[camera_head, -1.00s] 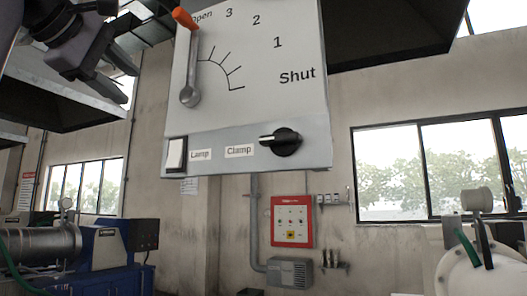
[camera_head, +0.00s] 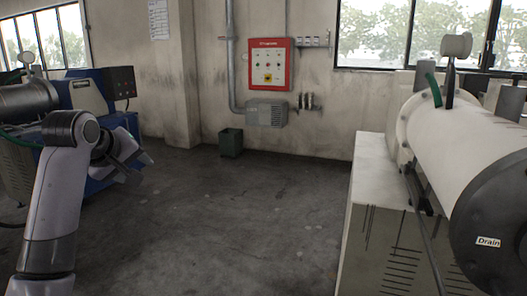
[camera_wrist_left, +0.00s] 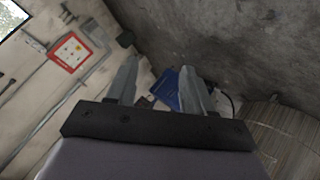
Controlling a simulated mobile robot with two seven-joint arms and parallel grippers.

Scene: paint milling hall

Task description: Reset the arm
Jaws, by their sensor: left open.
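My left gripper (camera_head: 128,158) is at the left of the head view, at the end of my grey arm coming up from the lower left. Its fingers point right, in front of the blue machine. In the left wrist view the two fingers (camera_wrist_left: 160,88) stand apart with nothing between them. My left gripper touches nothing that I can see. My right gripper is not in view. The panel with the lever is outside the head view.
A white horizontal mill (camera_head: 440,130) with a "Drain" label stands at the right. A blue machine (camera_head: 90,95) stands at the left. A red control box (camera_head: 268,65) hangs on the far wall, and a dark green bin (camera_head: 231,143) stands below. The middle floor is clear.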

